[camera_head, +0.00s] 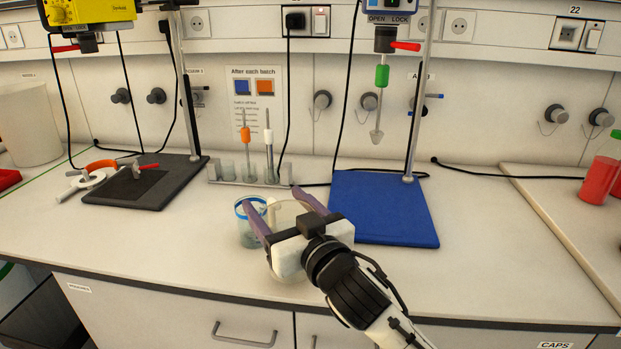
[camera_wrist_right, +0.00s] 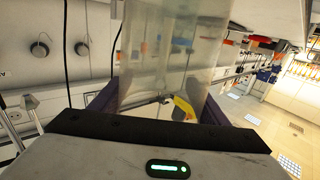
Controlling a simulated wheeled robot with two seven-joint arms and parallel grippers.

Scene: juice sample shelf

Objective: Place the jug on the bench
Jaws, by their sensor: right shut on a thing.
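The jug (camera_head: 286,214) is a clear, see-through vessel between the purple fingers of my right gripper (camera_head: 270,197), over the front middle of the bench (camera_head: 470,270). My right gripper is shut on it. In the right wrist view the jug (camera_wrist_right: 172,50) fills the space between the fingers (camera_wrist_right: 160,100) and looks cloudy and see-through. The gripper body hides much of the jug in the head view, and I cannot tell whether its base touches the bench. My left gripper is not in view.
A blue-rimmed beaker (camera_head: 247,232) stands close to the left of the jug. A rack with glassware (camera_head: 230,182) is behind. A blue stand base (camera_head: 385,210) lies to the right and a dark stand base (camera_head: 150,188) to the left. The bench front right is clear.

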